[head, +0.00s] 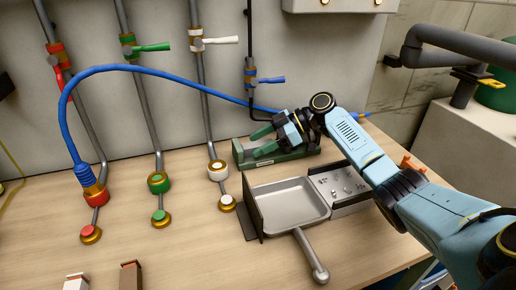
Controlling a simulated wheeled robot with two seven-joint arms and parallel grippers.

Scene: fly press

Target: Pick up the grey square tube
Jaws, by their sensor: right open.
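I cannot make out a grey square tube for certain. My right gripper (257,143) is open at the back of the table, its fingers pointing left. It is over or just in front of a low green metal fixture (296,154), and I cannot tell whether it touches it. The gripper and wrist hide part of the fixture and anything lying on it. My left gripper is not in view.
A grey tray (288,200) with a ball-ended handle (311,258) stands in front of the fixture, beside a plate with small knobs (342,184). Pipes with valves and a blue hose (68,135) stand at left. The front-left table (190,255) is mostly clear.

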